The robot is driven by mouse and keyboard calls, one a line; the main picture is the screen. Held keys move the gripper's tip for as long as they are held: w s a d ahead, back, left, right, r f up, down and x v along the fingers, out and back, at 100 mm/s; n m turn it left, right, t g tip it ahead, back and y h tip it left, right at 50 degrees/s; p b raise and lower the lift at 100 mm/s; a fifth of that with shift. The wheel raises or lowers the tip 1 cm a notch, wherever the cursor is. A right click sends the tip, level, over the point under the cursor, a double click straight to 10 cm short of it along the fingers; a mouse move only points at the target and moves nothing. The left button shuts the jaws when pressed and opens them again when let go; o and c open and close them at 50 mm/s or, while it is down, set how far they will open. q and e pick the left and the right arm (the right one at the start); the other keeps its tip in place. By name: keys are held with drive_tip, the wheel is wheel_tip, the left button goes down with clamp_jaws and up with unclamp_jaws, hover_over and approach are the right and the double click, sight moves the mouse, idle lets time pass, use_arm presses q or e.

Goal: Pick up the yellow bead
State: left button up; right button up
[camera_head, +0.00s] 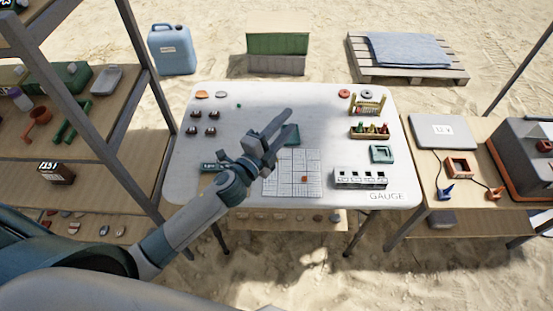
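I cannot pick out a yellow bead for certain; the small pieces on the white table (320,104) are too small to tell. A small rack (368,105) with coloured parts stands at the table's back right. A wooden tray (371,132) with several small coloured pieces is just in front of it. My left gripper (286,122) is over the middle of the table, its two fingers apart and pointing up and right, with nothing seen between them. A teal item (292,140) lies partly hidden behind its fingers. My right gripper is not in view.
A gridded sheet (283,185) with a small orange piece (304,179) lies at the front middle. A teal square frame (381,153) and a white block with openings (345,178) stand at right. Several small dark items (211,130) are at left. The back middle is mostly clear.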

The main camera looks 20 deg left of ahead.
use_arm(q)
drive_tip(key=d+r+m+g+h, duration=0.4)
drive_tip(key=d+m+g+h, duration=0.55)
drive_tip(key=m, duration=1.15)
drive_tip(key=a+f+m+g+y, duration=0.3)
drive_tip(key=a+f+m+y, duration=0.1)
drive_tip(key=a, duration=0.6)
drive_tip(key=w+a+f+m+g+y, duration=0.1)
drive_tip(key=a+f+m+g+y, duration=0.2)
drive_tip(key=a+y, duration=0.4)
drive_tip(key=a+f+m, duration=0.1)
drive_tip(key=a+f, duration=0.1)
drive_tip(key=a, duration=0.1)
drive_tip(key=shift+w+a+f+m+p, duration=0.25)
drive_tip(key=shift+w+a+m+p, duration=0.05)
drive_tip(key=shift+m+p, duration=0.1)
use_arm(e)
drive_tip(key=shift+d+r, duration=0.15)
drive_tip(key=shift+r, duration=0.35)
